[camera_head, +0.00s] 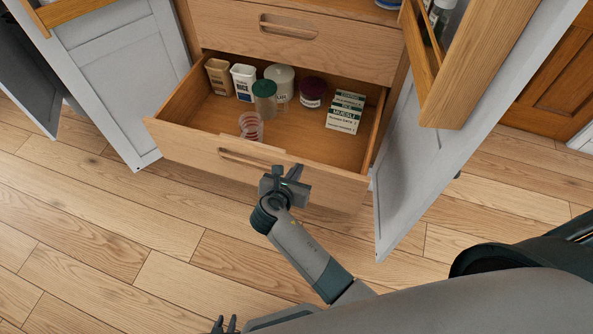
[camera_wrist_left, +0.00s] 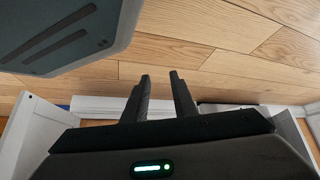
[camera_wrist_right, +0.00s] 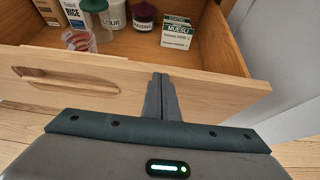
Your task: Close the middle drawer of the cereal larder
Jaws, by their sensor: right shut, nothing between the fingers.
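A wooden larder drawer (camera_head: 205,150) stands pulled out, below a shut drawer (camera_head: 300,30). I cannot see whether another drawer lies beneath it. Its front (camera_wrist_right: 215,88) has a long slot handle, seen in the head view (camera_head: 250,160). My right gripper (camera_head: 287,177) is shut and empty at the drawer front, right of the slot. In the right wrist view its fingertips (camera_wrist_right: 160,78) overlap the front; contact is hard to tell. My left gripper (camera_head: 226,325) is low at the bottom edge of the head view. In the left wrist view its fingers (camera_wrist_left: 160,80) are apart and empty.
The open drawer holds several jars, tubs and a green-white muesli box (camera_head: 345,112). A clear cup (camera_head: 251,128) stands near its front. Grey cabinet doors stand open at left (camera_head: 110,85) and right (camera_head: 420,180). The right one carries a wooden rack (camera_head: 470,75). Bare wood floor (camera_head: 140,230) lies in front.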

